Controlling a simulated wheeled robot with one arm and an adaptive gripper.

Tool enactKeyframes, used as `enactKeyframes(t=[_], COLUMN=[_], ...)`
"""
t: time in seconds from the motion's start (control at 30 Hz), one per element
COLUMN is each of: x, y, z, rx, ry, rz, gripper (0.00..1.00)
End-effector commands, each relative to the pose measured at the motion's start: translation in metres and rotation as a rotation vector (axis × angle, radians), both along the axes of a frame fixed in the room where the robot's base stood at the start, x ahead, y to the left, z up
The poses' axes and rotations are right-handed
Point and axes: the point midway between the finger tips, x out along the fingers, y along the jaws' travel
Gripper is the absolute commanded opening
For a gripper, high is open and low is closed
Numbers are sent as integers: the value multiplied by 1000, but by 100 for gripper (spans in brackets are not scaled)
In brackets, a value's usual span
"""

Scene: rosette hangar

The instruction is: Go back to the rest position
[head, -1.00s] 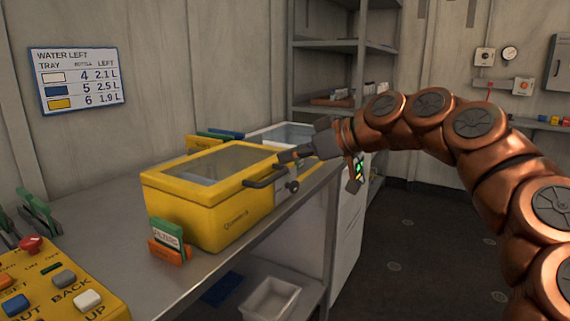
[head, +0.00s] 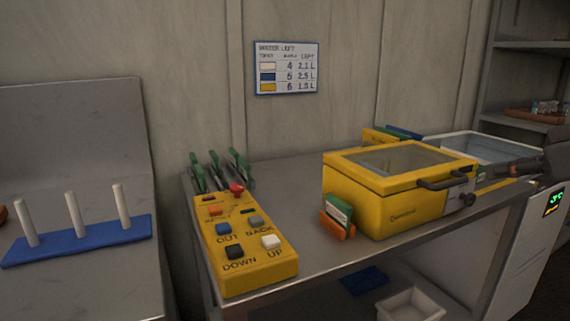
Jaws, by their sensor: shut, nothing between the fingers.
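A yellow button panel (head: 243,250) lies at the bench's left end. Green and orange cards (head: 337,218) stand before the box. A clear-sided bin (head: 490,147) is behind it. A blue peg rack (head: 80,241) stands on the left counter.

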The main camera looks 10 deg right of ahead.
Motion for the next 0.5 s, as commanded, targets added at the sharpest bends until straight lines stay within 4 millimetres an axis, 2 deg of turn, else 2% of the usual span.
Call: enactKeyframes(t=[0.03,0.17,0.3,0.5], x=[4,9,6,-16], y=[23,85,142,204], z=[19,29,27,10], rx=[-13,-37,-65,-104], ry=[34,149,286,496], rz=[27,80,114,116], gripper=[0,0,0,0])
